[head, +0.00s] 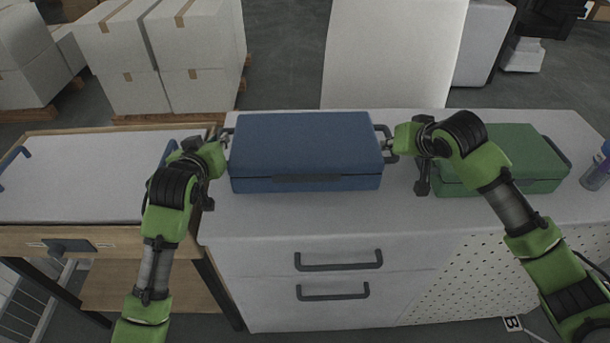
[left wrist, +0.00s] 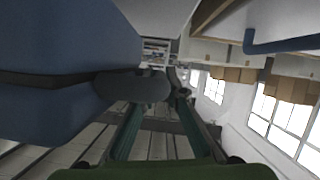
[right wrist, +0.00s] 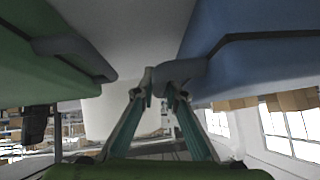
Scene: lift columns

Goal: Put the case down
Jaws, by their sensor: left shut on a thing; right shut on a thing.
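The blue case (head: 306,145) is level at the middle of the white counter (head: 290,225), with a handle on each short side. I cannot tell whether its underside touches the counter or hangs just above it. My left gripper (head: 226,139) is shut on its left handle, which also shows in the left wrist view (left wrist: 133,86). My right gripper (head: 389,144) is shut on its right handle, which also shows in the right wrist view (right wrist: 181,71). The case's far side and underside are hidden in the head view.
A green case (head: 525,160) lies on the counter to the right, partly behind my right arm. A bottle (head: 598,168) stands at the far right. A wooden-framed table (head: 80,180) adjoins on the left. The counter in front of the blue case is clear.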

